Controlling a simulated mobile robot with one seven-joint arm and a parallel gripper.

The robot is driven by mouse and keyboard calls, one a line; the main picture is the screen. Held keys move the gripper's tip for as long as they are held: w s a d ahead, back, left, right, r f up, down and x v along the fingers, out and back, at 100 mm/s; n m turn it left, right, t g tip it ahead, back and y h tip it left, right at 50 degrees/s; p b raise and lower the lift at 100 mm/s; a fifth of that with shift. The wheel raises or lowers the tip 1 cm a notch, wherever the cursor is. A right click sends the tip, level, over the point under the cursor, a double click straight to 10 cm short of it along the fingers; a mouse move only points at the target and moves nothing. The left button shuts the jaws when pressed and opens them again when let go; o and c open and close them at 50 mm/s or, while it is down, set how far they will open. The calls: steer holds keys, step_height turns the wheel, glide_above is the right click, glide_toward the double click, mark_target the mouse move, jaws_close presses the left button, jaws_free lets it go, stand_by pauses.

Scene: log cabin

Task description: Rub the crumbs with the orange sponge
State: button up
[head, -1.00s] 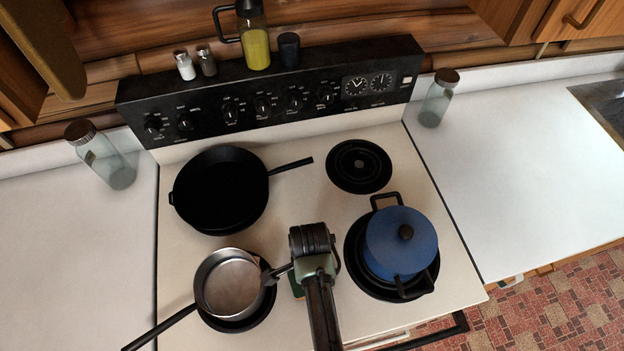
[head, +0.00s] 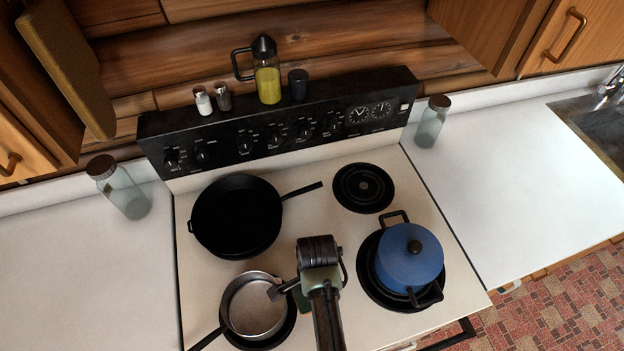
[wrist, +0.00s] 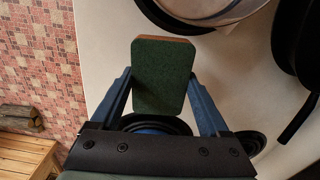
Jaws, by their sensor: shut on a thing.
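The sponge (wrist: 162,77) is between my gripper's blue fingers in the wrist view. Its broad dark green face is toward the camera and an orange edge shows along its top. My gripper (wrist: 161,95) is shut on it. In the head view, my arm covers most of my gripper, which is over the front of the stove (head: 345,225) between the saucepan and the blue pot. Only a small green bit of the sponge (head: 304,303) shows there. I see no crumbs in either view. Whether the sponge touches the stove top cannot be told.
The steel saucepan (head: 256,306) is close on the left of my gripper, the lidded blue pot (head: 408,262) close on its right. A black skillet (head: 236,216) is behind left. An empty burner (head: 363,188) is behind right. The right counter (head: 500,170) is mostly clear.

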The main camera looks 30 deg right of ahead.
steer(key=shift+r+p, duration=0.7)
steer(key=shift+r, duration=0.45)
steer(key=shift+f, duration=0.1)
